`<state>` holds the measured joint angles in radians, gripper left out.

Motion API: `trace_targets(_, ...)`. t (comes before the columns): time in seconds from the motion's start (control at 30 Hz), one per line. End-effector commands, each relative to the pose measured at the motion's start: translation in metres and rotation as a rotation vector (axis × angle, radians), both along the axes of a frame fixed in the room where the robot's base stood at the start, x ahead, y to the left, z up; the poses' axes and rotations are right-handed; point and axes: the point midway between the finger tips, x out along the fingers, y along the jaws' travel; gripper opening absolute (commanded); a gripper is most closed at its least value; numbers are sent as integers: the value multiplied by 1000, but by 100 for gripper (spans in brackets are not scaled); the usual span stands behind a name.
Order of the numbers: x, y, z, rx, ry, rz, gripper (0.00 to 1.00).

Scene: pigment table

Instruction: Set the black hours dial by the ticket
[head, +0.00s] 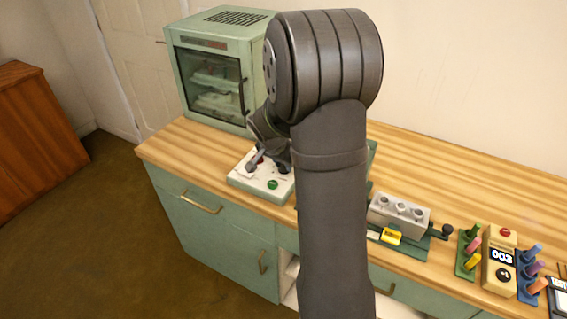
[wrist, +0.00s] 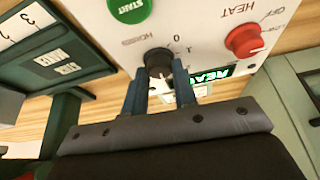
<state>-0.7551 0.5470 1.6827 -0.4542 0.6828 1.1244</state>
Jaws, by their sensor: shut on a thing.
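The black hours dial (wrist: 158,58) sits on a white control panel (wrist: 200,22) in the wrist view, with "HOURS", "0" and "1" printed around it. My gripper (wrist: 158,78) is shut on the dial, one finger on each side. Its pointer setting is hard to read. A small white card (wrist: 188,92), perhaps the ticket, is partly hidden by a finger, and I cannot read it. In the head view my gripper (head: 268,160) is over the white panel (head: 240,180); the dial is hidden there.
A red heat knob (wrist: 243,40), a green START button (wrist: 130,8) and a green READY display (wrist: 225,75) are close to the dial. A green oven-like cabinet (head: 215,70) stands behind. A grey block (head: 398,212) and racks with coloured sticks (head: 468,250) stand right.

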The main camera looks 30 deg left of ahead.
Motion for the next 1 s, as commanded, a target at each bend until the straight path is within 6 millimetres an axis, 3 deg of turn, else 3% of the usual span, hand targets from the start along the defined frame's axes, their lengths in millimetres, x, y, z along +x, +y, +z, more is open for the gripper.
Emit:
trace_targets(0.6,1,5,-1,0,2,-548,3)
trace_targets(1.0,2,6,-1,1,2,-728,3)
